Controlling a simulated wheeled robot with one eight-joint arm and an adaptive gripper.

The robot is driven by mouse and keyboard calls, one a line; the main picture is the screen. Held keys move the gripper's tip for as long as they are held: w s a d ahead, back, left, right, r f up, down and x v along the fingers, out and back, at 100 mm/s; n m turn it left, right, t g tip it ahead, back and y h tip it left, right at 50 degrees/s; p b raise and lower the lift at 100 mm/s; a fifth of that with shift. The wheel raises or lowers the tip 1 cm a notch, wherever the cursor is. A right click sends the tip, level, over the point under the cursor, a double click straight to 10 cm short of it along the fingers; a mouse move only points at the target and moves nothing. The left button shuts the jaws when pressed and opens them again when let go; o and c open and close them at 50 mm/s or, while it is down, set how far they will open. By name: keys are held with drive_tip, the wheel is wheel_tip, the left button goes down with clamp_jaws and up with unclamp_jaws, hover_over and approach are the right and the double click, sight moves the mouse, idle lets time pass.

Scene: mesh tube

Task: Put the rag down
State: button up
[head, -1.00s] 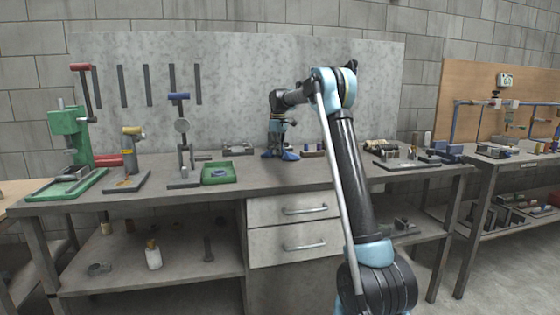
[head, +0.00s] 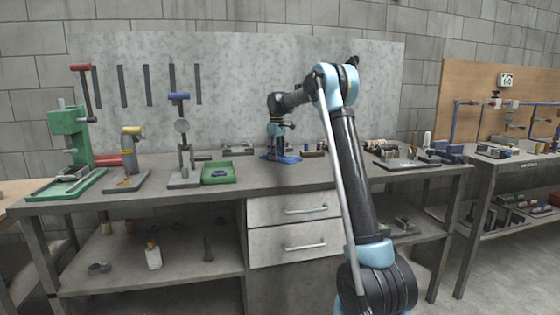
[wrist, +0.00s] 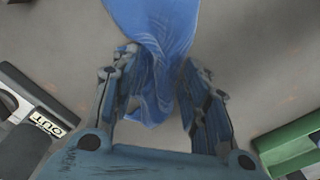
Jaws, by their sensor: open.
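The blue rag (wrist: 155,30) shows in the wrist view, spread from the top edge down to a narrow end between my fingers. In the head view, the rag (head: 292,159) lies low on the bench top below my gripper (head: 278,152). In the wrist view my gripper (wrist: 160,68) is open, with a finger on each side of the rag. The left finger overlaps the rag's edge, and I cannot tell whether they touch.
An "OUT" labelled holder (wrist: 38,112) lies at left in the wrist view. The front bench top is clear.

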drive_tip(key=shift+r, duration=0.1)
drive_tip(key=shift+s+r+p, duration=0.25)
drive_tip(key=shift+r+p, duration=0.25)
drive_tip(key=shift+p, duration=0.05)
drive_tip(key=s+a+r, duration=0.1)
drive_tip(key=s+r, duration=0.2)
drive_tip(key=r, duration=0.5)
drive_tip(key=shift+s+r, duration=0.25)
drive_tip(key=shift+r, duration=0.15)
drive_tip(key=shift+c, duration=0.8)
drive_tip(key=shift+w+d+f+b, duration=0.1)
drive_tip(key=shift+w+f+b, duration=0.1)
drive_tip(key=shift+b, duration=0.15)
drive_tip(key=c, duration=0.6)
drive_tip(key=f, duration=0.1)
drive_tip(key=w+d+f, duration=0.1)
drive_tip(key=f, duration=0.1)
drive_tip(key=w+d+f, duration=0.1)
drive_tip(key=shift+w+f, duration=0.25)
clamp_jaws()
drive_tip(key=shift+f, duration=0.75)
